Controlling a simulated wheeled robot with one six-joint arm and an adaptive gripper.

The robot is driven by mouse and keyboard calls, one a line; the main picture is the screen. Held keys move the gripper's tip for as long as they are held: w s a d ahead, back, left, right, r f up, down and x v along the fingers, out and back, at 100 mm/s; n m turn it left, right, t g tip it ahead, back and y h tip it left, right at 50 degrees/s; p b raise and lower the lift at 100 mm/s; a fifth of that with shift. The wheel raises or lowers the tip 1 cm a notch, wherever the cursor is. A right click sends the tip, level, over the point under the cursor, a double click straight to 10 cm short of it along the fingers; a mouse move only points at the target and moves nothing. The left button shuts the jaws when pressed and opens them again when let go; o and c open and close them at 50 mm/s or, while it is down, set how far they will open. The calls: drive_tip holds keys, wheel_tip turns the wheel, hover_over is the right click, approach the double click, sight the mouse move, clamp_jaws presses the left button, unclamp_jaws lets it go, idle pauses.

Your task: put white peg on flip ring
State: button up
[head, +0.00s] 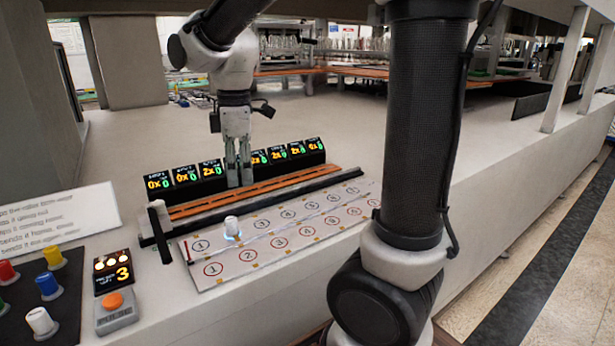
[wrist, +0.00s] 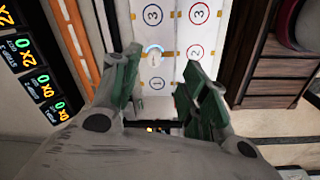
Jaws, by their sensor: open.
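A white peg (head: 232,226) stands upright on the numbered board (head: 305,255), at the second dark-ringed position between 1 and 3. A bluish-white glow surrounds its base. The wrist view shows this peg (wrist: 155,50) from above, between my open fingertips and beyond them. My gripper (head: 240,184) is empty and points down, appearing over the orange-striped rail behind the board in the head view. I cannot tell by a label which ring is the flip ring.
A row of displays (head: 210,170) stands behind the rail (head: 265,193). A text sign (head: 58,222) lies left.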

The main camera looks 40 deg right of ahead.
drive_tip(key=s+d+r+m+t, duration=0.1)
drive_tip(key=s+d+m+t, duration=0.1)
drive_tip(key=s+d+m, duration=0.4)
drive_tip(key=s+d+m+t, duration=0.1)
drive_tip(key=s+d+m, duration=0.5)
drive_tip(key=s, duration=0.5)
drive_tip(key=shift+r+m+t, duration=0.4)
drive_tip(key=shift+m, duration=0.7)
